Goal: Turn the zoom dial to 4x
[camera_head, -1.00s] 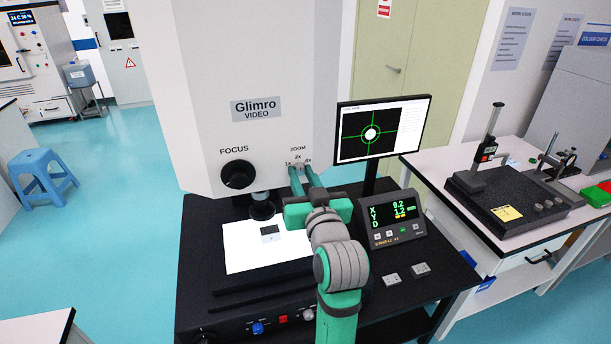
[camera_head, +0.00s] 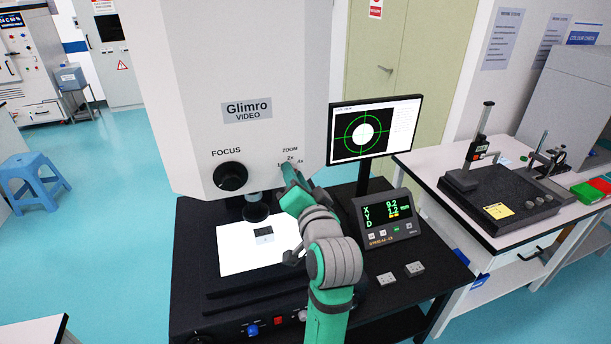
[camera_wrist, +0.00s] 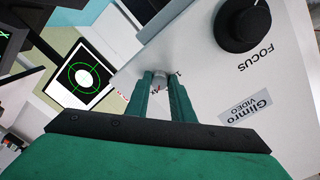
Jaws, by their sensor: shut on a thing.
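The zoom dial is a small grey knob (camera_wrist: 160,82) in the wrist view, with a scale of 1x, 2x and 4x around it. My gripper (camera_wrist: 161,84) is shut on the dial, one green finger on each side. In the head view my gripper (camera_head: 289,172) covers the dial, and the ZOOM label shows above it. The dial's exact setting cannot be read. The monitor (camera_head: 376,130) shows a white spot inside a green ring with cross lines. It also shows in the wrist view (camera_wrist: 85,75).
The black focus knob (camera_head: 230,176) is left of the zoom dial on the white Glimro housing (camera_head: 245,60). A readout box (camera_head: 388,218) stands right of my arm. The lit stage (camera_head: 240,255) with a small dark part lies below. A side table (camera_head: 460,225) stands at right.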

